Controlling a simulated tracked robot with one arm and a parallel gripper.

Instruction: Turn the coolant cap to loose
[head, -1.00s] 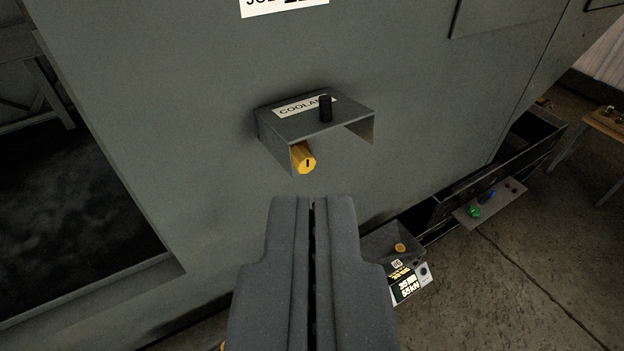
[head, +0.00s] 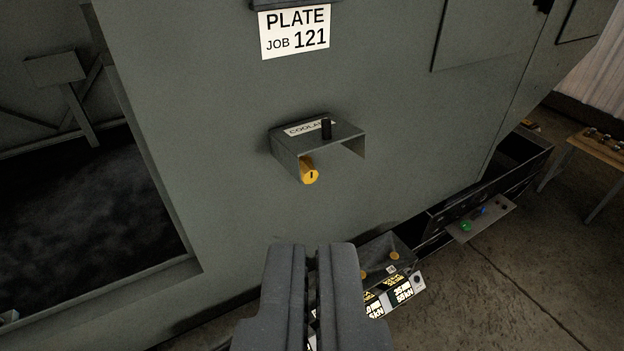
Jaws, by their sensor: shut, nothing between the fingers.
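The coolant cap (head: 310,176) is a yellow faceted knob with a short dark mark on its face. It sits under the left part of a grey hood (head: 345,137) on the machine wall. The hood carries a label reading "COOLA…", its end hidden by a small black post (head: 326,129). My gripper (head: 314,250) is shut and empty, below the cap in the picture and apart from it.
A sign (head: 295,31) reads "PLATE JOB 121" above the hood. A tray with yellow knobs (head: 394,255) and lit displays (head: 392,296) lie lower right. A small shelf with coloured buttons (head: 480,220) projects farther right. A dark opening (head: 70,210) is at left.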

